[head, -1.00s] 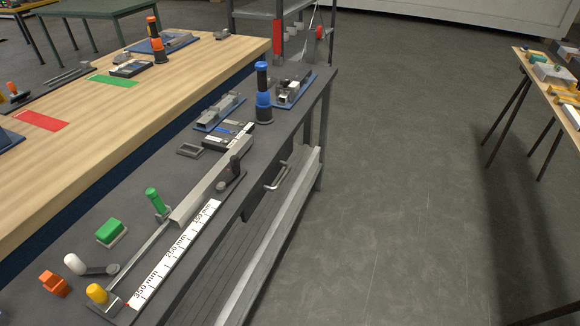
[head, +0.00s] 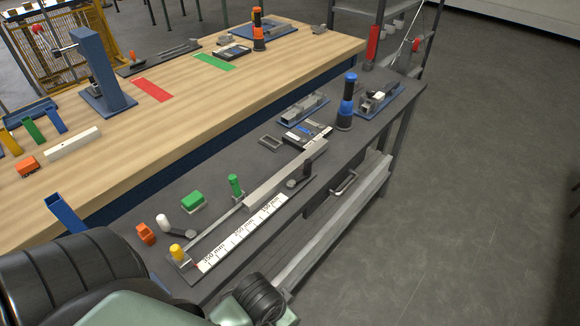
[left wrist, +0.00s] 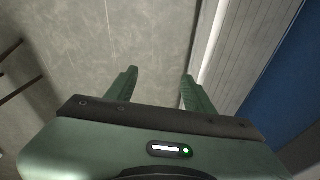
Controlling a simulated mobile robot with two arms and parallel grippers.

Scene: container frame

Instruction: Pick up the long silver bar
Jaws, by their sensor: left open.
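A long silver bar (head: 285,175) with a square section lies on the dark workbench (head: 255,150). It lies along a stop rail with a ruler strip (head: 240,236) beside it, marked in millimetres. The bar is not seen in the left wrist view. My right gripper is not in view.
A yellow knob (head: 176,251), a white-knobbed lever (head: 163,221), an orange block (head: 146,233) and a green block (head: 192,201) sit near the bar. A blue-black bottle-like tool (head: 347,100) stands farther back. A wooden table (head: 190,110) adjoins; open floor (head: 480,180) lies right.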

